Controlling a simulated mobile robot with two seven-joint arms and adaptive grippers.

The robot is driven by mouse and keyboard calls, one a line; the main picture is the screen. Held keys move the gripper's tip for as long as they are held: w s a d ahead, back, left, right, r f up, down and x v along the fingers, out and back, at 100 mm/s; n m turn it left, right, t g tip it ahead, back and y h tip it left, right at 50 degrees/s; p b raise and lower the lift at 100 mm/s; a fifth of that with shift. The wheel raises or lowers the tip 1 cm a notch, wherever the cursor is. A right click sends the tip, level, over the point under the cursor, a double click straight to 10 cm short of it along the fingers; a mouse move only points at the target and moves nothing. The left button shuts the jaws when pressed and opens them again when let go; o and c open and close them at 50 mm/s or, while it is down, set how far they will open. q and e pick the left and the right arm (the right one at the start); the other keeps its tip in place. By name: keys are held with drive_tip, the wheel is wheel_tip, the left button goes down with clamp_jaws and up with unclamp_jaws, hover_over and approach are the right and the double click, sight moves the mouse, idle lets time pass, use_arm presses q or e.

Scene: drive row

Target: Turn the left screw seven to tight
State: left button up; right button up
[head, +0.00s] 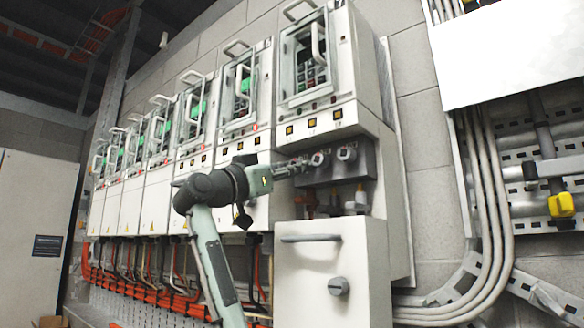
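A dark grey terminal block (365,160) sits in the open lower bay of the nearest drive cabinet. Round light-grey screw heads show on its front, one in the middle (318,158) and one at the right (347,153). My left gripper (300,166) reaches in from the left, its fingertips at the left end of the block. The left screw is hidden behind the fingers or too small to make out. I cannot tell whether the fingers touch it or how far apart they are. My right gripper is out of view.
A row of drive cabinets (200,120) with handles recedes to the left. Below the bay is a white panel with a bar handle (310,238) and a knob (338,286). Grey conduits (490,190) and a yellow-handled part (561,205) are at the right. Orange cables hang lower left.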

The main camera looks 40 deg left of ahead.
use_arm(q)
clamp_jaws()
drive_tip(key=shift+a+m, duration=0.1)
drive_tip(key=shift+m, duration=0.4)
drive_tip(key=shift+a+r+m+g+h+p, duration=0.25)
drive_tip(key=shift+m+g+h, duration=0.7)
drive_tip(key=shift+m, duration=2.6)
drive_tip(key=shift+d+r+m+g+h+p, duration=0.1)
drive_tip(key=shift+m+g+h+p, duration=0.3)
drive_tip(key=shift+m+g, duration=2.15)
drive_tip(key=shift+a+r+m+g+h+p, duration=0.1)
drive_tip(key=shift+m+h+p, duration=0.4)
drive_tip(key=shift+m, duration=4.1)
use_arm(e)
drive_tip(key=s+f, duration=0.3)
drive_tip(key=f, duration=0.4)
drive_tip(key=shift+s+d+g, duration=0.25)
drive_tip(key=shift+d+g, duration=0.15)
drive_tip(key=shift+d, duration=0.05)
use_arm(q)
drive_tip(key=shift+d, duration=0.1)
